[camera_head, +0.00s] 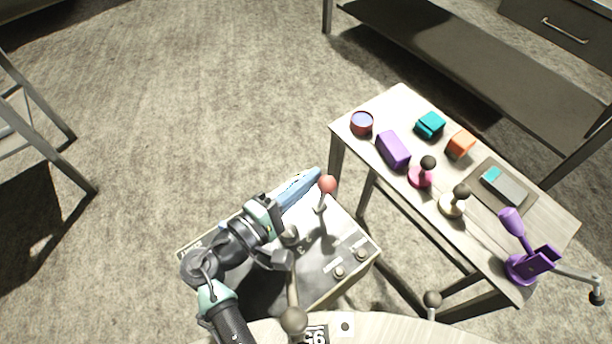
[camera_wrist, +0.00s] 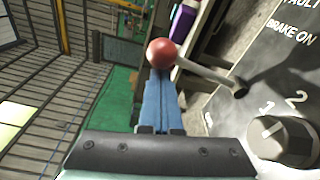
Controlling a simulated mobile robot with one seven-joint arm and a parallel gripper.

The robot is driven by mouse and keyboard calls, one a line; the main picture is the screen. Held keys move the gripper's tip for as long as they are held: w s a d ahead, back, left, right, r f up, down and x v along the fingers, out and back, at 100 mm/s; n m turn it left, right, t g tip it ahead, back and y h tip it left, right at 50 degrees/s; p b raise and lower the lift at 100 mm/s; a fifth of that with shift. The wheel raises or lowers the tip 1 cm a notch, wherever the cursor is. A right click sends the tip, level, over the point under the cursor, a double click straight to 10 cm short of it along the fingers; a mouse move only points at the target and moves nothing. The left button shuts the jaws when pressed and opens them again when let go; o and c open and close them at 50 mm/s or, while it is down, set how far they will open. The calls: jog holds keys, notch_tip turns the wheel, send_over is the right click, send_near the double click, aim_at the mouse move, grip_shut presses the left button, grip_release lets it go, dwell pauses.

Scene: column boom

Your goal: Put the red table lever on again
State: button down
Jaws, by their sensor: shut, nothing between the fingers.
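A lever with a red ball (camera_head: 327,185) on a pale rod stands on the grey control panel (camera_head: 345,232). In the wrist view the red ball (camera_wrist: 161,53) is at the tips of my fingers, and its rod runs right to a dark pivot on the panel. My gripper (camera_head: 318,172) has long blue fingers, shut together with nothing between them. The fingertips (camera_wrist: 158,76) are close beside the ball; I cannot tell whether they touch it. The wrist view shows the lettering BRAKE ON beyond the pivot.
The panel also has a rotary knob (camera_wrist: 283,141) marked 1 and 2. A side table (camera_head: 400,100) to the right holds a purple block (camera_head: 393,149), a pink-based knob (camera_head: 420,177), a purple stand (camera_head: 522,268) and other items. Open floor lies to the left.

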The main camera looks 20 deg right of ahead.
jog(key=shift+s, duration=0.1)
jog(key=shift+s+d+p, duration=0.25)
jog(key=shift+s+p, duration=0.15)
jog(key=shift+s, duration=0.1)
jog(key=shift+s+d+p, duration=0.2)
jog(key=shift+s+p, duration=0.15)
jog(key=shift+s, duration=0.1)
jog(key=v, duration=1.2)
jog(key=shift+a, duration=0.4)
